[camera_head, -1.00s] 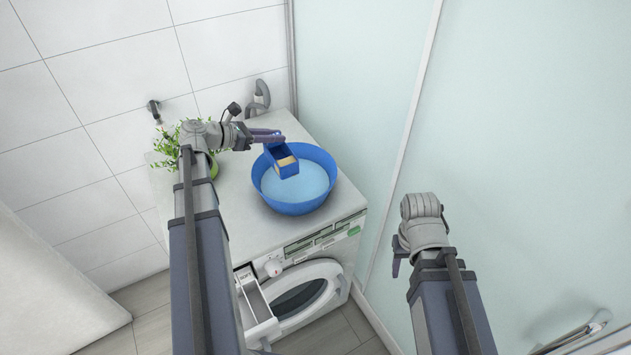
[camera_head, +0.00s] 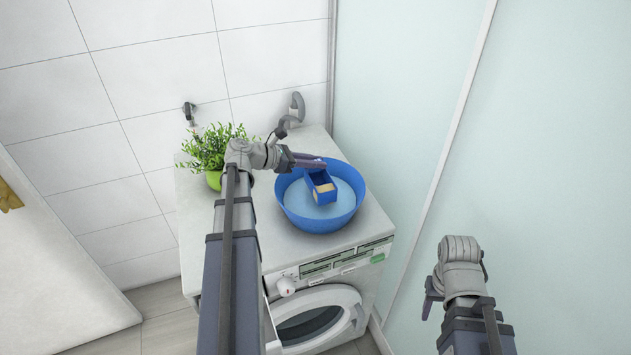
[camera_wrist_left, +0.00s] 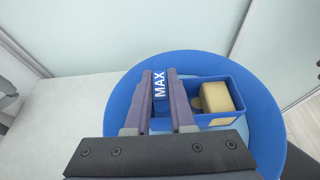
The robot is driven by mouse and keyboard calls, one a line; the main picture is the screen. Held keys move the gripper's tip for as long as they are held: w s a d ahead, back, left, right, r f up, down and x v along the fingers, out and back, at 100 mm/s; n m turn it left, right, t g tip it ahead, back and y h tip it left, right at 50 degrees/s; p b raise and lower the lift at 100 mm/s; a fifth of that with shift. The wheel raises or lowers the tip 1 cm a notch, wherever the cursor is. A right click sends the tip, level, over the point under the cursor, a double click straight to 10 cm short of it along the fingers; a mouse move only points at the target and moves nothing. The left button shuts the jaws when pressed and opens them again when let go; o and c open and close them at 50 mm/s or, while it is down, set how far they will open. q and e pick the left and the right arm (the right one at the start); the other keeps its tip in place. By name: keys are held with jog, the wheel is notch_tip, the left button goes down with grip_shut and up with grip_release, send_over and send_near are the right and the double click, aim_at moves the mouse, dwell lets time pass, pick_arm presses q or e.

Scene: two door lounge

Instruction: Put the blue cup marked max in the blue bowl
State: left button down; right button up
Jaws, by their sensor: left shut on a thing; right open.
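The blue cup (camera_head: 324,197) is a small box-like container with "MAX" in white on one wall and a tan block inside. It also shows in the left wrist view (camera_wrist_left: 225,121). My left gripper (camera_head: 318,163) is shut on the cup's marked wall, with its fingers on either side of the lettering in the left wrist view (camera_wrist_left: 160,74). The cup is inside the outline of the round blue bowl (camera_head: 300,220). I cannot tell whether it touches the bowl's floor. My right gripper (camera_head: 430,303) is open and empty, off to the right.
The bowl stands on a white washing machine (camera_head: 240,245), whose round door (camera_head: 343,304) is at the front. A potted green plant (camera_head: 213,150) stands left of the bowl. A tiled wall is behind, and a frosted glass panel (camera_head: 410,110) is close on the right.

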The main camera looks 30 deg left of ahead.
aim_at(315, 180)
pick_arm(q)
jog(key=shift+f, duration=0.1)
notch_tip(315, 180, down, 4)
jog(key=b, duration=0.3)
jog(key=shift+r, duration=0.25)
jog(key=shift+b, duration=0.3)
jog(key=shift+f+b, duration=0.55)
jog(key=shift+f, duration=0.1)
jog(key=c, duration=0.8)
grip_release()
jog(key=shift+o, duration=0.2)
